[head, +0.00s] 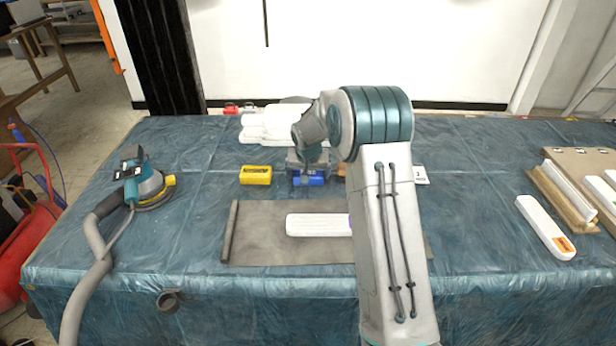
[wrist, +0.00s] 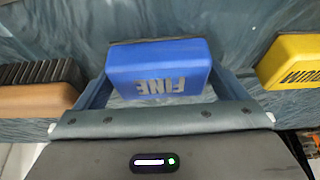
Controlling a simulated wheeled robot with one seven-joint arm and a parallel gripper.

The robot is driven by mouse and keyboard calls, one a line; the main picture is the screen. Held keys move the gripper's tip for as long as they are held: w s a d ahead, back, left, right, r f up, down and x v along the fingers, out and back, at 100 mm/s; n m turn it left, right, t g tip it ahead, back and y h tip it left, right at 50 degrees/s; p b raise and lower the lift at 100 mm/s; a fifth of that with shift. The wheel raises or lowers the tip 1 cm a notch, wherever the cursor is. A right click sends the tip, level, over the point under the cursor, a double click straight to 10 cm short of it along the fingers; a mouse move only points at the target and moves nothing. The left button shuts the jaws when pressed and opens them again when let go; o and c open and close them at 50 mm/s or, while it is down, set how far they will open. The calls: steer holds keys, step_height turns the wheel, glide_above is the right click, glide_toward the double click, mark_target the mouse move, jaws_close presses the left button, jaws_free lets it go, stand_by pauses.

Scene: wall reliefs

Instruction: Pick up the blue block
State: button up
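The blue block (head: 309,181), marked FINE, is on the teal-covered table below my gripper in the head view. In the wrist view the blue block (wrist: 158,68) is in the upper middle, with its lettered face toward the camera. My gripper (wrist: 160,82) has its fingers spread wide, one at each side of the block. Whether the fingers touch its sides cannot be told. In the head view my gripper (head: 308,165) points down over the block and partly hides it.
A yellow block (head: 256,175) is left of the blue one, and an orange-brown block (head: 341,171) is right, partly behind my arm. White folded towels (head: 262,126) lie behind. A grey mat (head: 270,245) with a white bar (head: 318,225) is in front. A sander (head: 146,188) stands left.

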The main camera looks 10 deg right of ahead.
mark_target(312, 172)
steer(key=c, duration=0.6)
steer(key=shift+r, duration=0.55)
steer(key=r, duration=0.1)
steer(key=d+r, duration=0.1)
steer(key=r, duration=0.1)
steer(key=shift+s+r, duration=0.2)
steer(key=shift+r, duration=0.1)
steer(key=s+d+r, duration=0.5)
steer(key=d+r, duration=0.1)
steer(key=d, duration=0.3)
steer(key=shift+s+r, duration=0.15)
steer(key=shift+s, duration=0.05)
steer(key=shift+d, duration=0.1)
steer(key=shift+o, duration=0.7)
